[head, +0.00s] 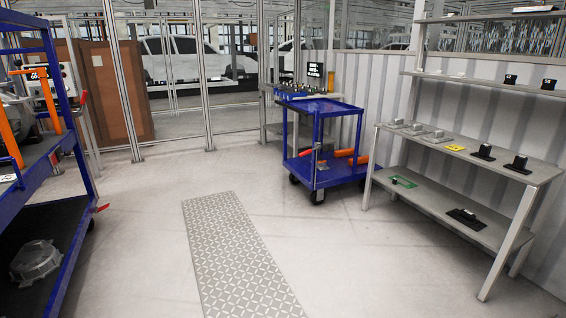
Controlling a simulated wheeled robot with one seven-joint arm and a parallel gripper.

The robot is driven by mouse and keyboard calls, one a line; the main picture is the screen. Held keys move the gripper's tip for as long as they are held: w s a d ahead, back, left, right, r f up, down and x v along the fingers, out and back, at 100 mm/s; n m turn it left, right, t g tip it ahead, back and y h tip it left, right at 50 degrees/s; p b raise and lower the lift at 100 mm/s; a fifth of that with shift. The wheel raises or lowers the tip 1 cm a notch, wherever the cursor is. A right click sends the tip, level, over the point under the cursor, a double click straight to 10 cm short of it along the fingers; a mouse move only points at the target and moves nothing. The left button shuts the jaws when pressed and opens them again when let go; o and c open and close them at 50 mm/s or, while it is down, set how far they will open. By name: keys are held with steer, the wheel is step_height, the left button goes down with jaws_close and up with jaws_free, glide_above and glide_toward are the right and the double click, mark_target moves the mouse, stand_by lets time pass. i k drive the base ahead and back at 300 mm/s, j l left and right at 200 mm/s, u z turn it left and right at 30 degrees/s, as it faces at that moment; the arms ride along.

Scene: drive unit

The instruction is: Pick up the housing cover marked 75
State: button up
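I cannot read a 75 on anything in the head view, so I cannot tell which part is the housing cover marked 75. A grey cast housing part (37,261) lies on the black lower shelf of the blue rack at the left. On the grey workbench (540,176) at the right are several light grey parts (415,128) and two black parts, one nearer the middle (484,152) and one farther right (519,163). Small black blocks with white marks (510,79) stand on the shelf above; the marks are too small to read surely. My gripper is not in view.
A blue cart (318,184) with orange cylinders (350,155) stands at the back middle. The blue rack (77,160) is close at the left. The bench's lower shelf (432,198) holds a green item and a black item. The floor between, with a patterned strip (235,255), is clear.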

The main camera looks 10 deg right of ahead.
mark_target(437, 137)
steer(key=i+z, duration=0.4)
steer(key=i, duration=1.65)
steer(key=i+z, duration=0.2)
steer(key=i, duration=0.35)
steer(key=i+j+z, duration=0.15)
steer(key=i, duration=0.45)
steer(key=i+j+z, duration=0.2)
steer(key=i, duration=0.35)
steer(key=i+j+z, duration=0.15)
steer(key=i+z, duration=0.15)
steer(key=i+j+z, duration=0.3)
steer(key=i, duration=0.15)
steer(key=l, duration=0.1)
